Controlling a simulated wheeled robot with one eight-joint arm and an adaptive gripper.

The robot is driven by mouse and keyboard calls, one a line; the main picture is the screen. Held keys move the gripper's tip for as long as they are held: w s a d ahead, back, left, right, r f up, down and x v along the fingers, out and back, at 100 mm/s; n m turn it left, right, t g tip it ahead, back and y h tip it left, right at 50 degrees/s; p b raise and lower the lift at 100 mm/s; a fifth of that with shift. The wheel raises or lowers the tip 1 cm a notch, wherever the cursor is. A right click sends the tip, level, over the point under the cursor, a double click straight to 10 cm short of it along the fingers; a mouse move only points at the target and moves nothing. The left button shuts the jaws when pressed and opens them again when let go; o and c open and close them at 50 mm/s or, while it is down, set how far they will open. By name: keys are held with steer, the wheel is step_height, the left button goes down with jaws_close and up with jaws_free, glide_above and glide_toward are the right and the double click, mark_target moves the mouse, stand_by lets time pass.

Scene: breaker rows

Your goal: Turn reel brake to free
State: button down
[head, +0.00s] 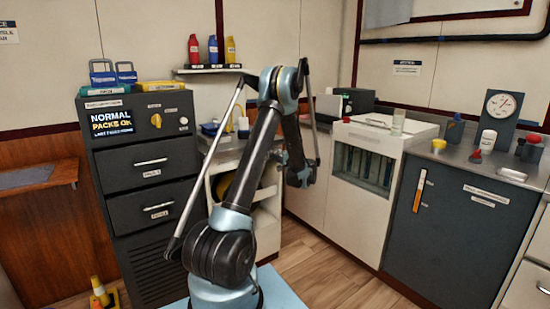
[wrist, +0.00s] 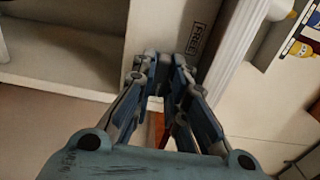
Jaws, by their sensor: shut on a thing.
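My gripper (wrist: 176,72) is in the wrist view, its fingers close together against a pale panel edge (wrist: 153,25). A label reading FREE (wrist: 198,38) is on that panel, just right of the fingertips. The gripper is shut on what appears to be the reel brake, mostly hidden by the fingers. A reddish-brown patch shows lower down between the fingers; I cannot tell whether it belongs to the brake. In the head view a white cart with a yellow reel (head: 268,180) stands behind my arm, which hides the fingertips and the brake.
A dark drawer cabinet (head: 150,215) with a NORMAL display stands left of my arm. A white counter unit (head: 345,215) and a dark cupboard (head: 445,235) stand right. A yellow cone (head: 100,290) is on the floor at lower left.

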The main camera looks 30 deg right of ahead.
steer(key=shift+n, duration=0.4)
steer(key=n, duration=1.7)
steer(key=shift+f, duration=0.1)
steer(key=shift+n, duration=0.3)
steer(key=c, duration=1.6)
jaws_free()
